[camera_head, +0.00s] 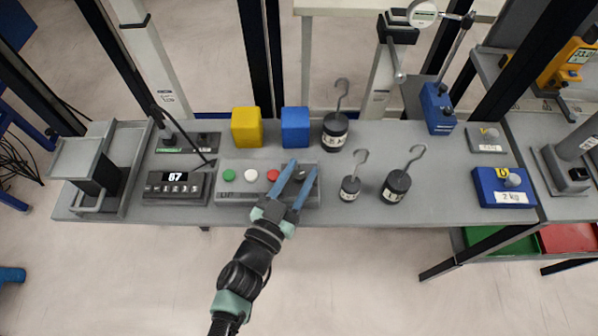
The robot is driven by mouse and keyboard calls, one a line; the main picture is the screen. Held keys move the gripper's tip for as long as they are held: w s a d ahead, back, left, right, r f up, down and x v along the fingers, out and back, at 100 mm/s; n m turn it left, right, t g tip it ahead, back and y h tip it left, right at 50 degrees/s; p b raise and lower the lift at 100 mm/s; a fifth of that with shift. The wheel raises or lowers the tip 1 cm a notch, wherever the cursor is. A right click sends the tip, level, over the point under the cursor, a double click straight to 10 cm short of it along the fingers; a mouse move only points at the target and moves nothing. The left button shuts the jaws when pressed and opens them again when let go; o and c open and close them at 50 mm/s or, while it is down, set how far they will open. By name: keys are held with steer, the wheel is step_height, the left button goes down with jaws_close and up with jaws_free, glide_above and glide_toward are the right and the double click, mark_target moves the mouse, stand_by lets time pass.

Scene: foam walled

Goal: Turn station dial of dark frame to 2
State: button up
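A grey button box (235,195) sits on the bench, with a green button (226,175), a white button (251,176) and a red button (273,175) on top. A dark device (180,187) with a display reading about 67 and a row of small keys stands left of the box.
A yellow block (246,127), a blue block (295,127) and a black hooked weight (335,131) stand behind the box. Two more hooked weights (349,188) (396,186) stand right of my gripper. A blue 2 kg block (505,190) is farther right. Bare bench (440,185) lies between.

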steer(key=v, duration=1.3)
